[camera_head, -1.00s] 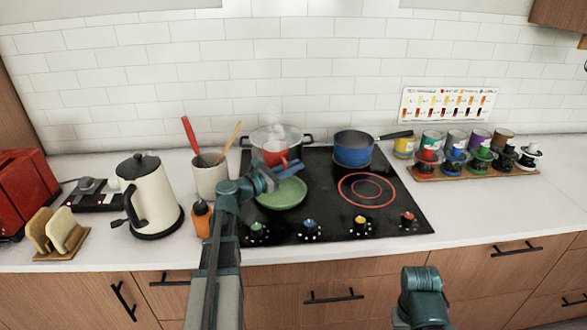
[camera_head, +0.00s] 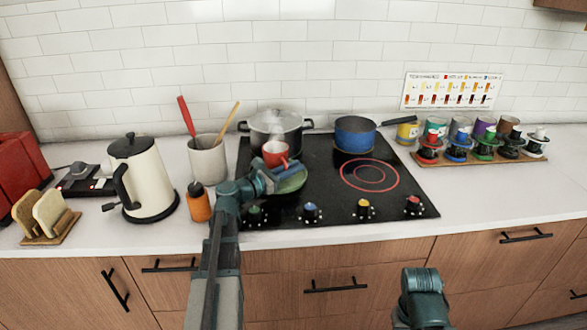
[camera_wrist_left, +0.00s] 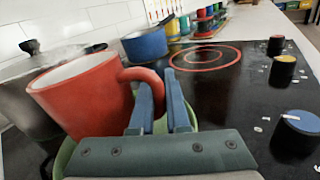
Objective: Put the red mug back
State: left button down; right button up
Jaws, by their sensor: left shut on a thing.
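The red mug (camera_head: 275,154) is upright in front of the steaming pot, over the left part of the cooktop. My left gripper (camera_head: 262,178) is shut on its handle, which shows between the blue fingers in the left wrist view (camera_wrist_left: 160,85). The red mug body (camera_wrist_left: 85,95) is left of the fingers there. A green pan or dish (camera_head: 292,182) lies below the gripper, partly hidden by it. A wooden tray (camera_head: 470,160) at the right holds several coloured items, one of them red. Part of my right arm shows at the bottom, but its gripper does not.
A lidded pot (camera_head: 290,124) and a blue saucepan (camera_head: 354,136) stand on the black cooktop (camera_head: 325,190). A utensil crock (camera_head: 208,160), an orange bottle (camera_head: 199,205) and a kettle (camera_head: 150,180) are at the left. The counter right of the cooktop is clear in front of the tray.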

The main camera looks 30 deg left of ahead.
pick_arm(q)
jog(key=shift+f+b, duration=0.3)
jog(key=shift+b, duration=0.05)
dwell(0.4)
jog(key=c, duration=0.8)
grip_release()
jog(key=shift+s, duration=0.1)
jog(key=shift+s+f, duration=0.1)
